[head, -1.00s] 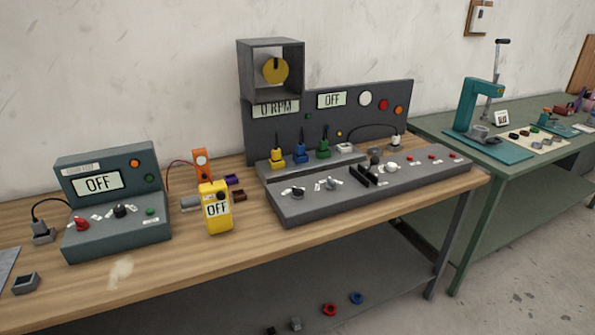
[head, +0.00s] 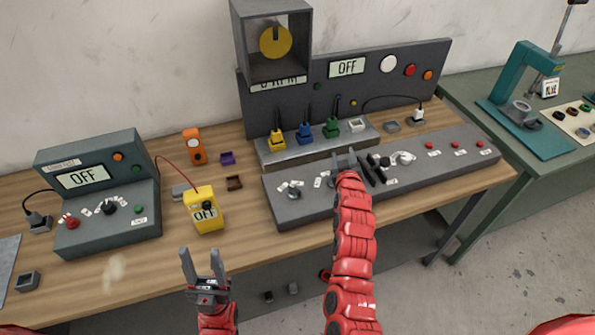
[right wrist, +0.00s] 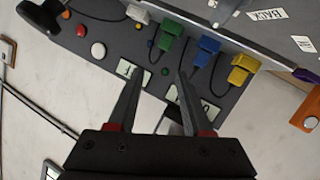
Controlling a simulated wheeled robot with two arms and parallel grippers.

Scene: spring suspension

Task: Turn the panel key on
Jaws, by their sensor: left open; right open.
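The sloped grey control panel (head: 440,168) lies at the front of the bench, with a dark upright board (head: 270,108) behind it. A display on the board (head: 347,67) reads OFF. A small knob or key with labels (head: 294,191) sits at the panel's left end; the panel key cannot be told for sure. My right gripper (head: 344,158) is open and empty over the panel's middle; its arm hides the controls there. In the right wrist view, its open fingers (right wrist: 157,85) point toward the board. My left gripper (head: 201,256) is open and empty in front of the bench.
Yellow (head: 277,139), blue (head: 305,130) and green (head: 331,127) plugs stand behind the panel. A yellow meter (head: 204,211) and a teal OFF console (head: 98,190) stand left. A teal press (head: 530,95) stands on the right bench.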

